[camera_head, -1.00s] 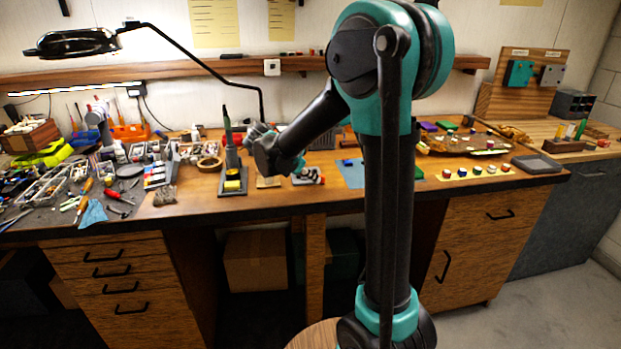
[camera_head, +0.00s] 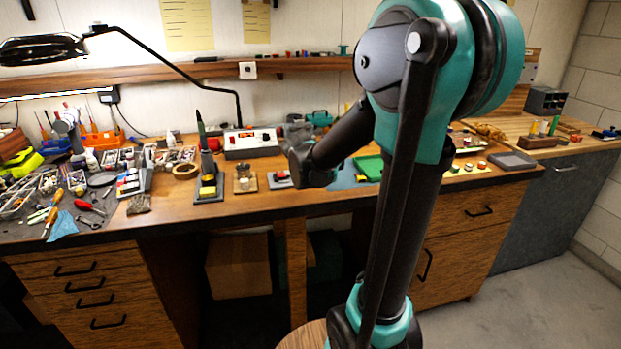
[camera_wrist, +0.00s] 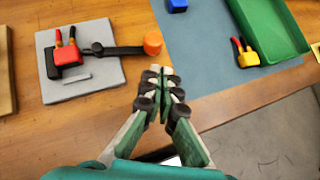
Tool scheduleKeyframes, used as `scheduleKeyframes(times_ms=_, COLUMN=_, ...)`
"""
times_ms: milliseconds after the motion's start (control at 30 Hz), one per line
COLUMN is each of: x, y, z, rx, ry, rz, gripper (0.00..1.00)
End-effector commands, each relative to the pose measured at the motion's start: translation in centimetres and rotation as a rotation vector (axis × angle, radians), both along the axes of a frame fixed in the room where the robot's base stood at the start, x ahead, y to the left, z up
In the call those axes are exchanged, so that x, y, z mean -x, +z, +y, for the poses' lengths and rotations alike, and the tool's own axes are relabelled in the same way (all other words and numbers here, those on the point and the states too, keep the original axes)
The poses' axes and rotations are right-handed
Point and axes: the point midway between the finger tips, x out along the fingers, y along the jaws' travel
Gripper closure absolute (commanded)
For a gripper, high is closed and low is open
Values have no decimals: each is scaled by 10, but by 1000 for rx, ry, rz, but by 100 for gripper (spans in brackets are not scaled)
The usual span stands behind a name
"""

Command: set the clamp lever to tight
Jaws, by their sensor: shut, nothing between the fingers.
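In the wrist view a grey plate (camera_wrist: 108,84) lies on the wooden bench. On it a black lever (camera_wrist: 118,50) reaches right from a round pivot and ends in an orange knob (camera_wrist: 152,43) past the plate's right edge. My gripper (camera_wrist: 166,72) is shut and empty, just below and right of the orange knob in the picture, with a small gap showing. In the head view the plate (camera_head: 279,184) shows small, left of my arm, and my fingertips are hidden.
A wooden board (camera_wrist: 4,75) is at the far left. The bench's front edge runs below the mat.

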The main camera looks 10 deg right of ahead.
Motion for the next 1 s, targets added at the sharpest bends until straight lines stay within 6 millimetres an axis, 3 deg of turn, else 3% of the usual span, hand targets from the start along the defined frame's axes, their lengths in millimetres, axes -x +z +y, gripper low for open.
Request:
scheduleKeyframes(times_ms=433, x=-19, y=0, z=-18, rx=0, ry=-2, rz=1, gripper=100)
scheduleKeyframes(times_ms=1000, x=-24, y=0, z=-22, rx=0, ry=-1, rz=1, gripper=100)
